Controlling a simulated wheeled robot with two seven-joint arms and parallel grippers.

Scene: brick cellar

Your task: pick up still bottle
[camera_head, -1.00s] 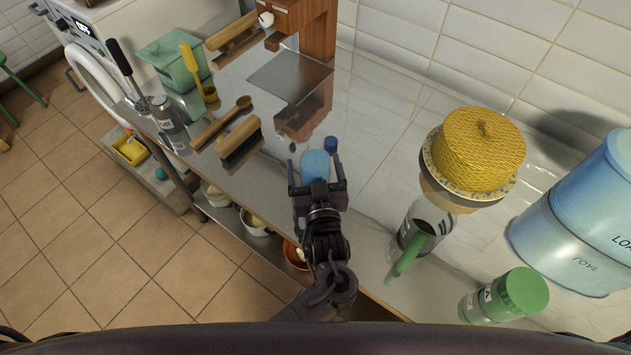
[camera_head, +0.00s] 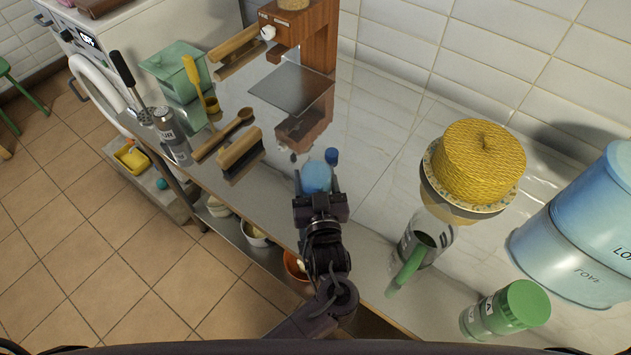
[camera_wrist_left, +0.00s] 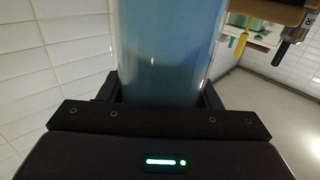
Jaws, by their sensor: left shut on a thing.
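A light blue bottle (camera_head: 316,176) stands on the counter in the middle of the head view. A darker blue round piece (camera_head: 331,156) shows just beyond it; I cannot tell whether it is the bottle's cap. My left gripper (camera_head: 318,187) is shut on the bottle, one finger on each side. In the left wrist view the bottle (camera_wrist_left: 170,50) fills the space between the fingers, and its ends are out of the picture. The gripper hides its near part in the head view. My right gripper is not in view.
A brush (camera_head: 240,154) and wooden spoon (camera_head: 222,135) lie left. A wooden-sided machine (camera_head: 318,35) stands behind.

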